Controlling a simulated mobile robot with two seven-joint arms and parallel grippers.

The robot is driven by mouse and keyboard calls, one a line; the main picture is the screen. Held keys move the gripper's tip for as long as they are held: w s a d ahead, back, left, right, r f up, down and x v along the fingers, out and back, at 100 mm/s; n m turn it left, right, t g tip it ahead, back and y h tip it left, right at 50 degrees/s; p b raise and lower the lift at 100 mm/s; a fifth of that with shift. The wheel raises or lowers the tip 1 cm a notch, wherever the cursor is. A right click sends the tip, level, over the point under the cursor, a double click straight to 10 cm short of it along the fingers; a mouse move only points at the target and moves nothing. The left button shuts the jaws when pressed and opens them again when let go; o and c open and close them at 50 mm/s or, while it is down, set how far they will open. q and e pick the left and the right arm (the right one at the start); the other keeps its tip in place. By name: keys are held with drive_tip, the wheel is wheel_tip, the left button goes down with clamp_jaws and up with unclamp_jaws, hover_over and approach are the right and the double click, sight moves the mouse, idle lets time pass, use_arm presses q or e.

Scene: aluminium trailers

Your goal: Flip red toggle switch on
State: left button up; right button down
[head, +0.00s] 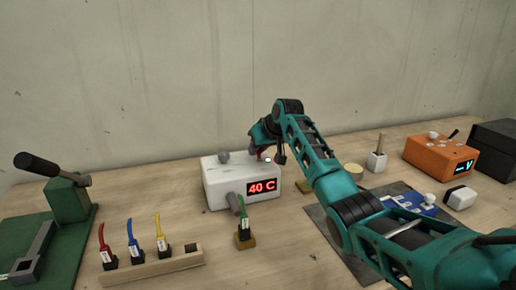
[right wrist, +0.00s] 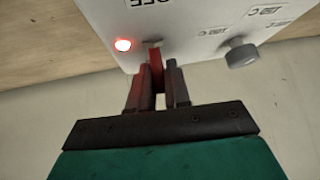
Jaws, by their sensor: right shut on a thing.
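The white box (head: 222,190) with a red "40 C" display (head: 262,187) stands on the bench in the middle of the head view. Its top face (right wrist: 185,22) fills the upper part of the right wrist view. The red toggle switch (right wrist: 156,70) sits between the fingers of my right gripper (right wrist: 158,88), which is shut on it. In the head view my right gripper (head: 266,142) reaches the box's top from behind and hides the switch. A small lamp (right wrist: 122,45) beside the switch glows red. My left gripper is out of view.
A grey knob (right wrist: 241,54) stands on the box's top, near the switch. A holder (head: 150,268) with red, blue and yellow cabled plugs lies in front. A green press (head: 62,215) is at left; an orange box (head: 430,155) is at right.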

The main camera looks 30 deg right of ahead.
idle(0.4)
drive_tip(key=c, duration=1.1)
unclamp_jaws()
drive_tip(key=shift+c, duration=0.2)
drive_tip(key=v, duration=1.2)
drive_tip(key=shift+s+r, duration=0.2)
drive_tip(key=shift+r, duration=0.15)
drive_tip(key=shift+d, duration=0.1)
